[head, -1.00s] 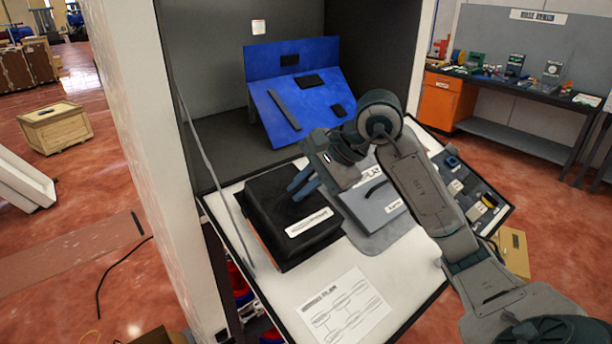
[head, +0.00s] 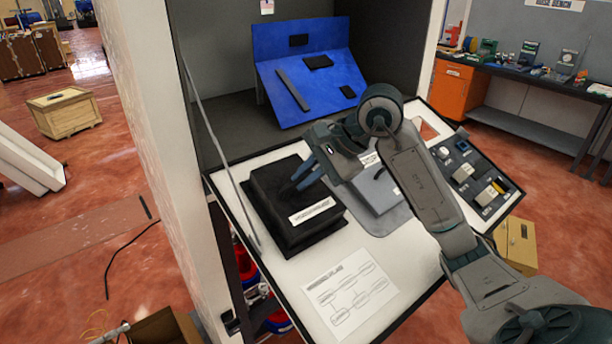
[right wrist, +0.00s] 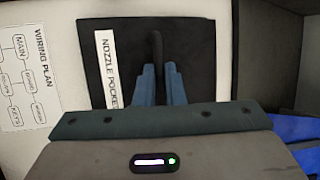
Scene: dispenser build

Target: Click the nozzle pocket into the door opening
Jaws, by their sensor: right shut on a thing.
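The nozzle pocket (head: 275,197) is a black box with a white label, on the left part of a white panel with a dark rim (head: 405,260), which looks like the lowered door. The pocket also shows in the right wrist view (right wrist: 125,30), where its label reads "NOZZLE POCKET". My right gripper (head: 304,177) is over its top. In the right wrist view its blue fingers (right wrist: 160,85) are shut on the dark upright grip of the pocket. The pocket hides the opening under it, so I cannot tell how deep it sits. My left gripper is out of view.
A grey case (head: 372,192) lies right of the pocket, partly behind my arm. Small modules on a dark tray (head: 470,178) are at the right. A wiring plan sheet (head: 350,288) lies in front. A blue sloped panel (head: 305,90) stands behind, and a white wall (head: 150,130) is close at left.

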